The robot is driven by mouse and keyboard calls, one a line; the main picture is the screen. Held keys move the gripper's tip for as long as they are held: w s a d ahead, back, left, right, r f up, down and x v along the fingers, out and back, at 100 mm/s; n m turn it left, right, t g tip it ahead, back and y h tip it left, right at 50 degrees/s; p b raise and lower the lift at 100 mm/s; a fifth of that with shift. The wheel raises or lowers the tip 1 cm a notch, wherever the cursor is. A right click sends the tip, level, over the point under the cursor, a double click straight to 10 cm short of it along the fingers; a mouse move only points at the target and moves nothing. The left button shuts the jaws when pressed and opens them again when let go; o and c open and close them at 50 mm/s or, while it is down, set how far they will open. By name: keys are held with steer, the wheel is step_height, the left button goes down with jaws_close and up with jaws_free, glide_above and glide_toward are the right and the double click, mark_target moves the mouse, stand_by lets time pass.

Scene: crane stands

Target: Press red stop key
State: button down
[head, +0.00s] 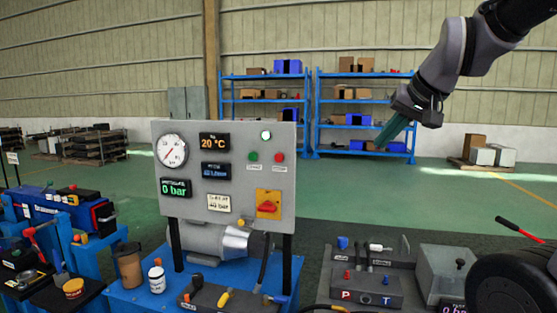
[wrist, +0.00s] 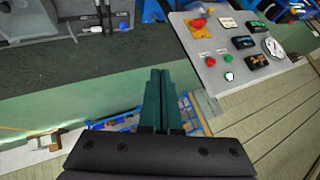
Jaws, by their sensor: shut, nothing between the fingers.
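The red stop key (head: 278,157) is a small round button on the right side of the upright grey control panel (head: 236,207). A green key (head: 253,156) sits to its left and a white round one (head: 266,135) above. In the wrist view the red key (wrist: 210,61) shows right of the fingers, on the tilted panel. My gripper (head: 390,132) is up and to the right of the panel in the head view, clear of it. Its green fingers are together and empty, as the wrist view also shows (wrist: 158,75).
The panel also carries a gauge (head: 171,151), displays and a red rotary switch (head: 267,205) on yellow. A blue bench with a motor, a brown cup (head: 129,265) and a white jar (head: 157,280) lies below. Blue shelves (head: 363,115) stand far behind. Space between gripper and panel looks free.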

mark_target(278, 158)
steer(key=w+a+f+n+t, duration=0.1)
steer(key=w+a+f, duration=0.2)
steer(key=a, duration=0.6)
steer(key=w+a+f+n+t+y, duration=0.1)
steer(key=w+a+f+n, duration=0.1)
steer(key=a, duration=0.6)
steer(key=w+a+f+n+t, duration=0.1)
steer(key=w+a+f, duration=0.3)
steer(key=a, duration=0.5)
steer(key=w, duration=0.2)
steer(key=shift+w+a+f+n+y, duration=0.3)
steer(key=shift+w+a+n, duration=0.05)
steer(key=shift+n, duration=0.05)
steer(key=shift+w, duration=0.1)
steer(key=shift+w+d, duration=0.3)
steer(key=shift+w, duration=1.1)
steer(key=shift+w+d, duration=0.3)
steer(key=shift+w, duration=1.15)
steer(key=shift+w+d, duration=0.3)
steer(key=shift+w, duration=1.1)
steer(key=shift+w, duration=0.4)
